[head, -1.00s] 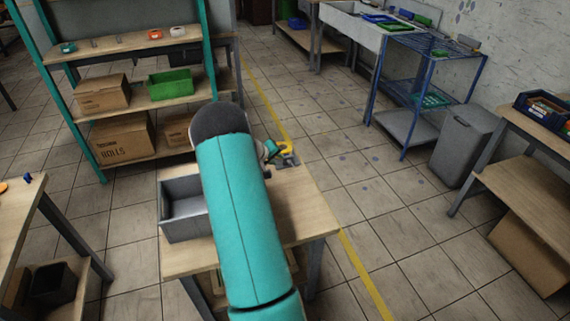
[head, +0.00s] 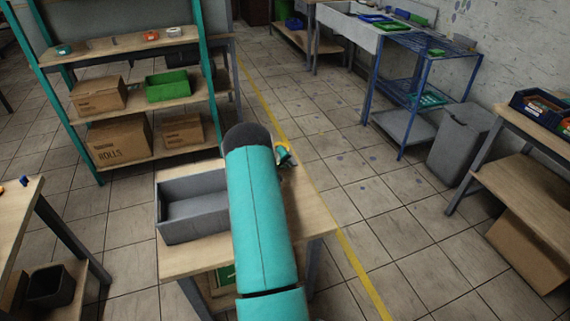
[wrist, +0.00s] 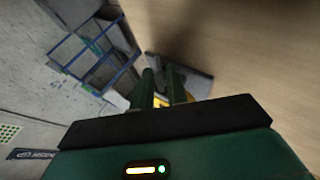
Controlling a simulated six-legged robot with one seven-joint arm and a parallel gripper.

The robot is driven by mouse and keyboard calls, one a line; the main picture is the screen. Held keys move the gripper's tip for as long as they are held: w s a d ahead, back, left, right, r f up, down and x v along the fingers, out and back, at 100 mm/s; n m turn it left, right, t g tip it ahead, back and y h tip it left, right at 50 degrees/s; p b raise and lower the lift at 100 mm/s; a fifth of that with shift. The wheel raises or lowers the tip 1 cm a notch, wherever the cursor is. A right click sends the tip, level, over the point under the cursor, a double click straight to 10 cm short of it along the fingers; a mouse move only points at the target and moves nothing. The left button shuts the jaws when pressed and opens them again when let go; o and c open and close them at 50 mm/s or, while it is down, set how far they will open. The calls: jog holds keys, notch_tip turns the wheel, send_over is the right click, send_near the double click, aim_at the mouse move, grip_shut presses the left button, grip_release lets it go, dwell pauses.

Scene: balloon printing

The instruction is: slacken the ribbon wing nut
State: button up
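My gripper (wrist: 161,78) shows in the wrist view with two dark green fingers pointing away from the camera. They stand apart, with a narrow gap between them. A yellow part (wrist: 161,102) of the ribbon device shows in and beside the gap. Its grey base (wrist: 197,84) lies on the wooden bench top, just behind and right of the fingers. I cannot make out the wing nut, or whether the fingertips touch anything.
A grey open bin (head: 196,231) sits empty on the left of the wooden bench (head: 313,209). A shelf with cardboard boxes (head: 118,141) and a green crate (head: 172,86) stands behind. A blue wire rack (head: 425,98) and grey waste bin (head: 462,138) are right, across clear floor.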

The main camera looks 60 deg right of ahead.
grip_shut()
jog(key=shift+w, duration=0.1)
jog(key=shift+a+f+g+h, duration=0.15)
jog(key=shift+g+h, duration=0.15)
jog(key=shift+n+g+h, duration=0.4)
jog(key=shift+g+h, duration=0.1)
jog(key=shift+h, duration=0.3)
jog(key=shift+o, duration=2.2)
grip_release()
jog(key=shift+v, duration=3.75)
